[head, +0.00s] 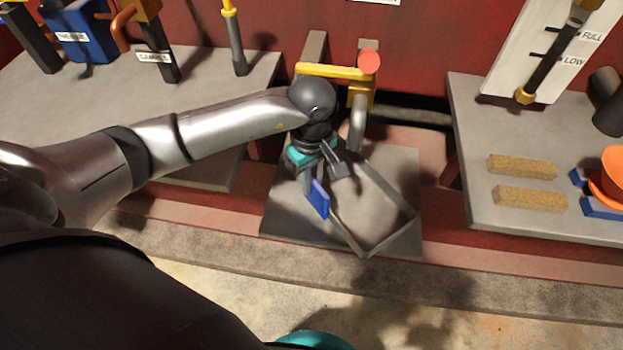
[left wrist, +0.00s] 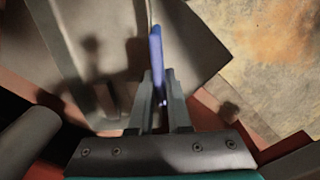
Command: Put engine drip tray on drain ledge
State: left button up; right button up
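The engine drip tray (head: 392,239) is a shallow grey tray with a thin raised rim and an upright blue tab (head: 319,199) on its left side. It is over the grey drain ledge (head: 283,222), turned at an angle to it, with its near corner by the ledge's front edge. I cannot tell whether it touches the ledge. My left gripper (head: 322,181) is above the tray's left side. In the left wrist view, the blue tab (left wrist: 156,52) is between the close-set fingers (left wrist: 160,100), which look shut on it. My right gripper is not in view.
A yellow pipe fitting with a red knob (head: 369,61) and a grey spout (head: 358,122) stand behind the tray. A grey table (head: 215,75) is at left. Another table (head: 478,150) at right holds two tan bars (head: 522,166) and an orange object (head: 612,175).

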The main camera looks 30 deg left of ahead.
pick_arm(q)
jog(key=o, duration=0.4)
jog(key=shift+o, duration=0.2)
notch_tip(320, 180, up, 6)
jog(key=shift+p, duration=1.05)
notch_tip(320, 180, up, 5)
jog(key=shift+f+p, duration=0.15)
jog(key=shift+p, duration=0.4)
jog(key=shift+r, duration=0.75)
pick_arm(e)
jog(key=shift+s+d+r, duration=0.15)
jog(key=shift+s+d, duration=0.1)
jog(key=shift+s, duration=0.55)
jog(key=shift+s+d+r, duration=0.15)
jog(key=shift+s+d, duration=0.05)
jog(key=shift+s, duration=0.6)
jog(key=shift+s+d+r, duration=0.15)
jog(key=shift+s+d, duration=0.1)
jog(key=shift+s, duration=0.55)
